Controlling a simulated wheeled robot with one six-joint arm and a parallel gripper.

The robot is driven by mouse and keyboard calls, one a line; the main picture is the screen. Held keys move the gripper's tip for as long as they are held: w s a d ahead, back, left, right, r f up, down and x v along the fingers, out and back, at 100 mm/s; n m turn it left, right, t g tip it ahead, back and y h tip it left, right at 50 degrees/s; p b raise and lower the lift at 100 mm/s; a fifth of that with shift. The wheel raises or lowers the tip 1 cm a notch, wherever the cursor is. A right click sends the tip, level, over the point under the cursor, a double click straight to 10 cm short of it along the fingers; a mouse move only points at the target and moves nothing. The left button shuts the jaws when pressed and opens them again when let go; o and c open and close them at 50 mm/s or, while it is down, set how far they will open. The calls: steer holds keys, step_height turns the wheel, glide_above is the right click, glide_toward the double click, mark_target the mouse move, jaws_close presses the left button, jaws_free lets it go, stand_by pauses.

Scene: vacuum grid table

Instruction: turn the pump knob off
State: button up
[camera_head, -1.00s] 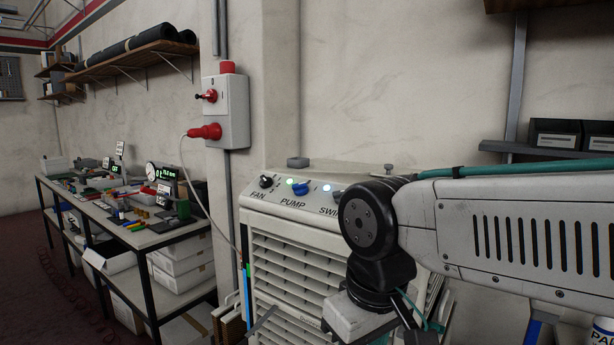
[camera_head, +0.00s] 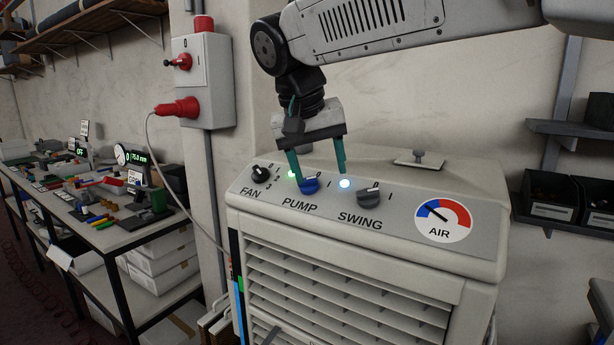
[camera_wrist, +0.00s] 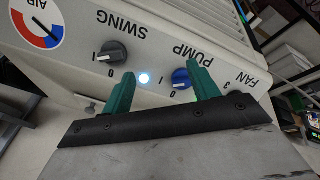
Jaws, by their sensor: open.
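The blue pump knob (camera_head: 309,185) sits on the cooler's sloped top panel above the word PUMP, with marks 0 and I beside it. A green light (camera_head: 292,174) glows at its left. My gripper (camera_head: 319,176) is open and points down at the panel, its green fingers on either side of the knob in the picture. In the wrist view the knob (camera_wrist: 181,78) shows between the fingertips (camera_wrist: 160,72), close to the right finger, which partly covers it. I cannot tell whether that finger touches it, or which mark the knob points to.
The black fan knob (camera_head: 262,174) is left of the pump knob and the grey swing knob (camera_head: 369,195) is right, with a lit white light (camera_head: 345,183) between pump and swing. An AIR gauge (camera_head: 443,221) is further right. A red plug (camera_head: 178,108) sits in the wall box.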

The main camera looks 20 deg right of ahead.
steer(key=m, duration=0.1)
glide_toward(307, 179)
steer(key=f, duration=0.2)
steer(key=shift+t+h, duration=0.3)
steer(key=shift+h, duration=0.1)
steer(key=x, duration=0.7)
steer(key=shift+f, duration=0.15)
steer(key=c, duration=1)
